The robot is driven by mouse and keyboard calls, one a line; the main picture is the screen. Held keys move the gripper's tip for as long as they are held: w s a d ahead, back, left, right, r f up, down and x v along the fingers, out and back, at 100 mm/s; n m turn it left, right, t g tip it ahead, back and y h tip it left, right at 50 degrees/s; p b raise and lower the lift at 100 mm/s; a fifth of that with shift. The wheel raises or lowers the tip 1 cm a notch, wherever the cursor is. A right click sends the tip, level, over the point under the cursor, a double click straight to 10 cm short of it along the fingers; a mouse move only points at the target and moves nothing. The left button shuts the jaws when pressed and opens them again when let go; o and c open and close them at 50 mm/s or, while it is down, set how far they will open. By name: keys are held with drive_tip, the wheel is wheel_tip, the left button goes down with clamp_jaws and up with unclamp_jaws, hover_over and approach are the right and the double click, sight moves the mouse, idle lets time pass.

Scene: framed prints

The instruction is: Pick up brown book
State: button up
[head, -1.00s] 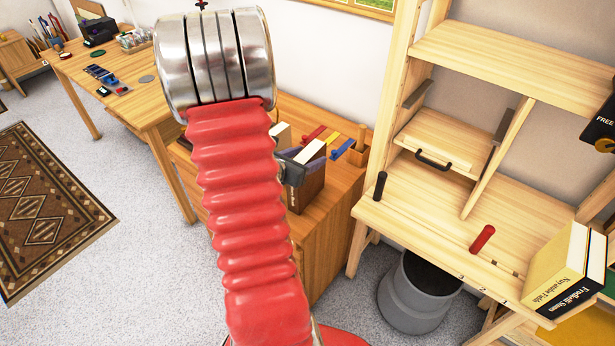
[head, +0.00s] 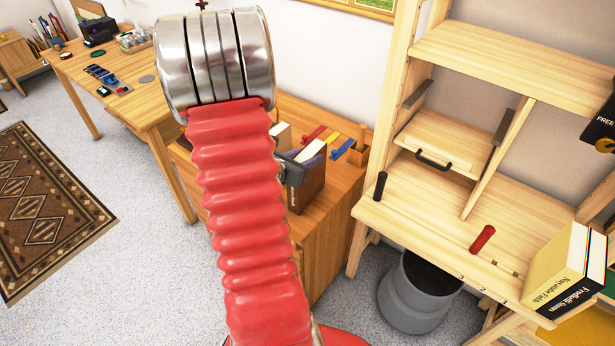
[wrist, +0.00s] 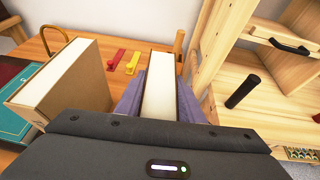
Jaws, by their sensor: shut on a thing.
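The brown book (head: 311,188) stands upright on the wooden cabinet in the head view, partly hidden by my red arm. In the wrist view, the book (wrist: 160,85) shows its pale page edges between the two purple-grey fingers. My gripper (wrist: 158,95) is shut on it, with a finger against each side. In the head view, a dark part of my gripper (head: 293,172) shows beside the book. I cannot tell whether the book's bottom touches the cabinet.
A thick tan-covered book (wrist: 65,85) stands close to the left, with a green book (wrist: 22,115) beyond it. Red and yellow pieces (wrist: 122,60) lie behind. A wooden shelf unit (head: 440,190) stands close on the right, with a grey bin (head: 415,295) beneath.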

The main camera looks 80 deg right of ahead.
clamp_jaws()
drive_tip(key=shift+r, duration=0.2)
idle(0.4)
drive_tip(key=shift+r, duration=4.9)
